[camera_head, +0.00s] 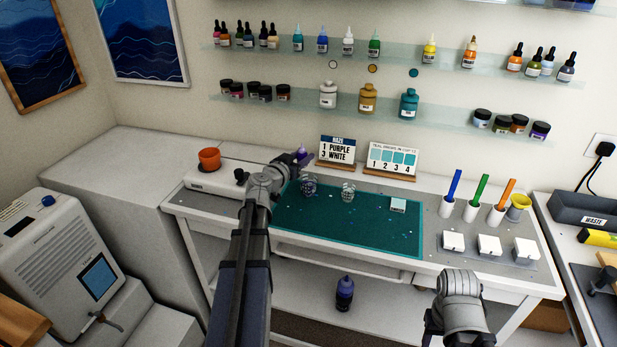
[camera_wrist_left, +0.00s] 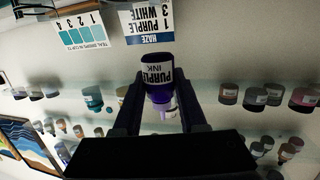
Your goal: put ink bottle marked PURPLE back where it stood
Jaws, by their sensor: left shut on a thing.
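The ink bottle marked PURPLE shows in the left wrist view (camera_wrist_left: 158,82), its label reading PURPLE INK upside down, with purple below. My left gripper (camera_wrist_left: 160,105) is shut on it, one finger on each side. In the head view only a small purple part of the bottle (camera_head: 302,153) shows past my left gripper (camera_head: 290,165), above the back edge of the bench. My right arm's wrist (camera_head: 460,300) is at the bottom right; its fingers are not clearly seen. The upper glass shelf (camera_head: 400,56) carries a row of ink bottles, with a gap between the green and yellow ones.
A HAZE card (camera_head: 338,150) and a teal drops card (camera_head: 392,160) stand behind the green mat (camera_head: 350,232). Two clear cups (camera_head: 348,192) are on the mat. A lower wall shelf (camera_head: 440,120) holds jars and larger bottles. A dark bottle (camera_head: 345,293) stands under the bench.

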